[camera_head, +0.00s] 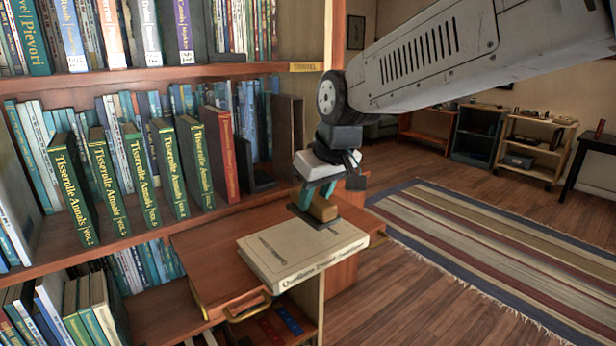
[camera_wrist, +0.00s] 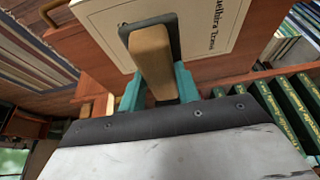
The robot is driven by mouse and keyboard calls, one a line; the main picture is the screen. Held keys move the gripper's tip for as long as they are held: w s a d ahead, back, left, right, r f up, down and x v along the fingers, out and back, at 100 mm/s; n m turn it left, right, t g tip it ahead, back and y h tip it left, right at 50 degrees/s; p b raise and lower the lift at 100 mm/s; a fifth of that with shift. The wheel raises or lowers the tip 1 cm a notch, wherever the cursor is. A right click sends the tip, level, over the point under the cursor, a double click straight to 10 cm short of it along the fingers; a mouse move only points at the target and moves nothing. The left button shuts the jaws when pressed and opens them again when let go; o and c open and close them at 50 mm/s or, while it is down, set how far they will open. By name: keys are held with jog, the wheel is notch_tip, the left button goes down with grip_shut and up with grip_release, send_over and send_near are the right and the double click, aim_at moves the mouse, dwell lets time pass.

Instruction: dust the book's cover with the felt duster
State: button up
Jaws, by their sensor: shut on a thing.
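A cream book (camera_head: 300,252) lies flat on a pulled-out wooden shelf, its cover facing up and its lettered spine toward the front. My gripper (camera_head: 316,194) is over the book's far right part, its teal fingers shut on the felt duster. The duster has a tan wooden block (camera_head: 323,209) and a dark felt pad beneath it. The pad is at the cover; I cannot tell if it touches. In the wrist view the duster's block (camera_wrist: 152,62) sits between the fingers (camera_wrist: 160,90), with the book (camera_wrist: 215,22) behind it. The block and pad hide part of the cover.
The pulled-out wooden shelf (camera_head: 205,262) has a brass handle (camera_head: 248,305) at its front. A bookcase with green volumes (camera_head: 110,180), a red book (camera_head: 221,155) and a dark bookend (camera_head: 258,172) stands left. A striped rug (camera_head: 470,235) lies on the open floor at right.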

jog(key=shift+a+r, duration=0.1)
jog(key=shift+r, duration=1.55)
jog(key=shift+s, duration=0.1)
